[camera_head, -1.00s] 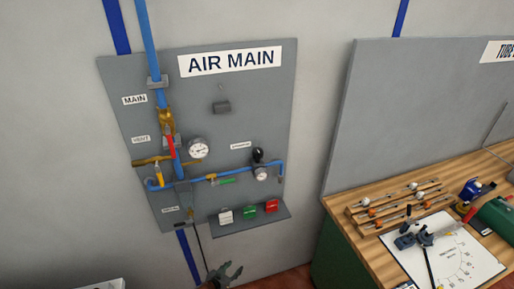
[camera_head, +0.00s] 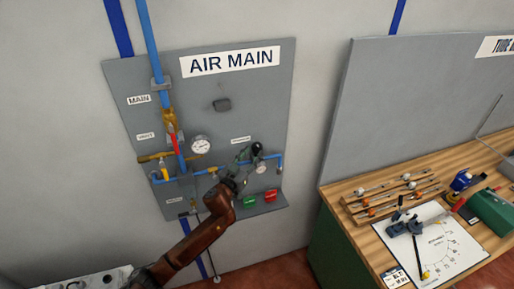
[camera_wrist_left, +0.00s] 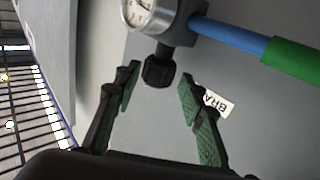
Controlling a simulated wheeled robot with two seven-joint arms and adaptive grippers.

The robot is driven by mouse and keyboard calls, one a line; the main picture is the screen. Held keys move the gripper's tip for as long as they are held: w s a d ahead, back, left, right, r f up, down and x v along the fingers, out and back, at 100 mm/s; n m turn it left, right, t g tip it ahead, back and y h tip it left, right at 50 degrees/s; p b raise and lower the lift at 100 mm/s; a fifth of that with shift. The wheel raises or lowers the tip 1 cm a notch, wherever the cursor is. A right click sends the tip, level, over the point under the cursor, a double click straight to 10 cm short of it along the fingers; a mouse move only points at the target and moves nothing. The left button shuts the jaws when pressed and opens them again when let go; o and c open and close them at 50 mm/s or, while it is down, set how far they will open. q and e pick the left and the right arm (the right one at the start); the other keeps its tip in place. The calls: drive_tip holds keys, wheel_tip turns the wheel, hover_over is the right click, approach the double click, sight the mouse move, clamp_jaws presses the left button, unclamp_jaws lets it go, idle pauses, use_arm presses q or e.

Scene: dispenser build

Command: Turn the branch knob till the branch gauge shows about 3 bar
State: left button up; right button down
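The black branch knob (camera_head: 257,148) sits on the regulator at the right of the grey AIR MAIN panel, with the small white branch gauge (camera_head: 262,167) beside it. In the left wrist view the knob (camera_wrist_left: 157,71) lies between and just beyond my fingertips, with a visible gap on each side. The branch gauge (camera_wrist_left: 148,12) is cut off at the top there, and its reading is too small to tell. My left gripper (camera_wrist_left: 159,76) is open and empty; in the head view it (camera_head: 243,160) is at the knob's left. My right gripper is out of view.
A larger gauge (camera_head: 201,145), a red lever (camera_head: 174,144) and blue pipes are left of the knob. Green (camera_head: 249,202) and red (camera_head: 270,195) blocks sit on the panel's ledge. A wooden bench (camera_head: 365,213) with parts stands at right.

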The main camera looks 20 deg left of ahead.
sight(255, 151)
use_arm(q)
drive_tip(key=w, duration=0.3)
drive_tip(key=shift+w+d, duration=0.3)
drive_tip(key=shift+d, duration=0.1)
drive_tip(key=shift+w, duration=0.4)
drive_tip(key=shift+d, duration=0.1)
drive_tip(key=shift+c, duration=0.5)
